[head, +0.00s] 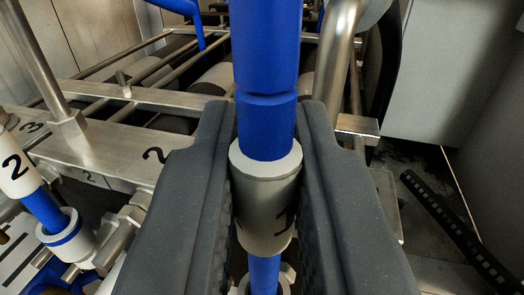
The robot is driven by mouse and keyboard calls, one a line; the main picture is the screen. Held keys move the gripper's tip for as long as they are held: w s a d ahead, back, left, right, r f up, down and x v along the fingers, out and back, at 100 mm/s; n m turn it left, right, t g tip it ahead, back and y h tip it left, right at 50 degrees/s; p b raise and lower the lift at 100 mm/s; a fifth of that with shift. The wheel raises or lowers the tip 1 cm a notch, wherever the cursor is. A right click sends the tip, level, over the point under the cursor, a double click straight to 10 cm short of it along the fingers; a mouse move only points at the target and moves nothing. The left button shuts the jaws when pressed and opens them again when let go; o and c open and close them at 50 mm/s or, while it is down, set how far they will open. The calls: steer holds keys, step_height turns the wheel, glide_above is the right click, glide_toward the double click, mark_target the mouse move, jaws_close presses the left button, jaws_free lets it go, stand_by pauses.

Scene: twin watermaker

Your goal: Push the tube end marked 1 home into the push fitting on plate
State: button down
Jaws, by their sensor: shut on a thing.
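My gripper (268,215) is shut on the light grey sleeve (262,225) of a blue tube (266,50). The sleeve carries a dark mark that reads as a 1, partly cut off at its right side. The tube runs upright through the sleeve and shows again as a short blue length below it (265,272). A pale ring-shaped fitting (286,277) shows partly around the lower tube at the bottom edge. The jaws and sleeve hide most of it, so I cannot tell how deep the tube sits.
At left, a blue tube with a sleeve marked 2 (14,168) stands in a white fitting (68,240). A metal plate (100,160) bears numbers 2 and 3. Metal rails (130,95) lie behind. A bent metal pipe (335,60) rises close at right. A black slotted strip (450,230) lies far right.

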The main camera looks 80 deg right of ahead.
steer(key=shift+f+b, duration=0.3)
steer(key=shift+f, duration=0.75)
steer(key=c, duration=1.3)
jaws_free()
steer(key=shift+c, duration=0.2)
steer(key=shift+a, duration=0.1)
steer(key=s+a+b, duration=0.2)
steer(key=a+b, duration=0.1)
steer(key=a, duration=1)
steer(key=shift+s+a, duration=0.25)
